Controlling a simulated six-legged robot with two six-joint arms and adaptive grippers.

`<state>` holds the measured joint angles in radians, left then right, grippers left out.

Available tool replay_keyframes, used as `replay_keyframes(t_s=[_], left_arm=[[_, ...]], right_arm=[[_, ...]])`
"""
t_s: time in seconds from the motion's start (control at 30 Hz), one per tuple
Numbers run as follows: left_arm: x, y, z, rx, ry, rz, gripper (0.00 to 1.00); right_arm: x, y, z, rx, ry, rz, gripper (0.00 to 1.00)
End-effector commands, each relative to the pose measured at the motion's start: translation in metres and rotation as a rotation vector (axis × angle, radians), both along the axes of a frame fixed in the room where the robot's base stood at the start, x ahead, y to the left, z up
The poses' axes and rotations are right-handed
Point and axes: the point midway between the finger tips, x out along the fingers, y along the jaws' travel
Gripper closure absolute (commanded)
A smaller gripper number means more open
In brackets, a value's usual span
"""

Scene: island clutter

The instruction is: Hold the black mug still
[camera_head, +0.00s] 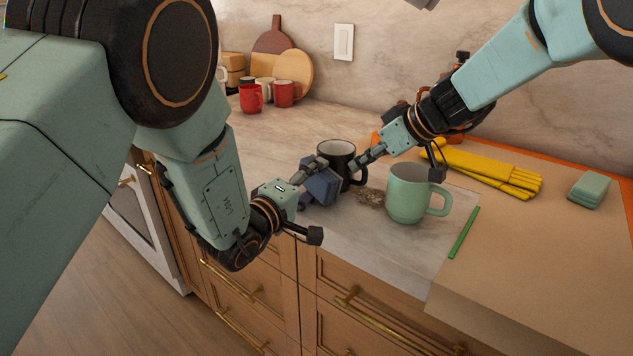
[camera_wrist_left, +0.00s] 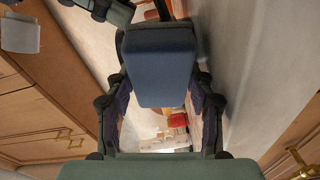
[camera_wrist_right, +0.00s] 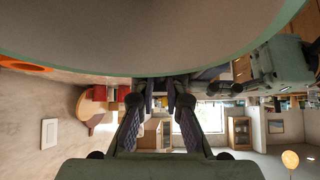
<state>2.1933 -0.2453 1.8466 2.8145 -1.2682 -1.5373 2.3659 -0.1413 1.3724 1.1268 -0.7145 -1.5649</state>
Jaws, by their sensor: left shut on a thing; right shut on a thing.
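The black mug (camera_head: 336,149) stands upright on the counter in the head view. My right gripper (camera_head: 362,161) is shut on it at its right side, where the handle is; the exact grip is partly hidden. In the right wrist view the right fingers (camera_wrist_right: 160,88) meet at a dark part. My left gripper (camera_head: 308,184) is shut on a blue sponge-like block (camera_head: 323,186), which fills the space between the fingers in the left wrist view (camera_wrist_left: 160,65). The block overlaps the mug's lower front left; I cannot tell whether they touch.
A mint mug (camera_head: 406,194) stands close at the right, beside a brown crumbly patch (camera_head: 371,198). A green stick (camera_head: 463,233), yellow gloves (camera_head: 490,168) and a green sponge (camera_head: 589,190) lie further right. Red mugs (camera_head: 251,98) and round boards (camera_head: 295,68) stand at the back left.

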Motion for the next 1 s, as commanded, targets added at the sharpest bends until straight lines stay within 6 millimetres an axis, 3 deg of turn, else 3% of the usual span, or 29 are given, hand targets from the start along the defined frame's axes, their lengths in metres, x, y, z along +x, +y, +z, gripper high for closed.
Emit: replay_keyframes(t_s=[0.3, 0.67, 1.0], left_arm=[[0.014, 0.021, 0.001, -0.003, -0.001, 0.006, 0.81], [0.016, 0.023, 0.000, -0.003, 0.001, 0.005, 0.81], [-0.003, 0.038, 0.000, -0.003, 0.003, 0.008, 0.81]], right_arm=[[-0.002, 0.000, -0.003, -0.001, 0.006, 0.004, 1.00], [-0.001, -0.001, -0.003, -0.002, 0.006, 0.001, 1.00], [-0.001, -0.001, -0.003, -0.002, 0.005, 0.000, 1.00]])
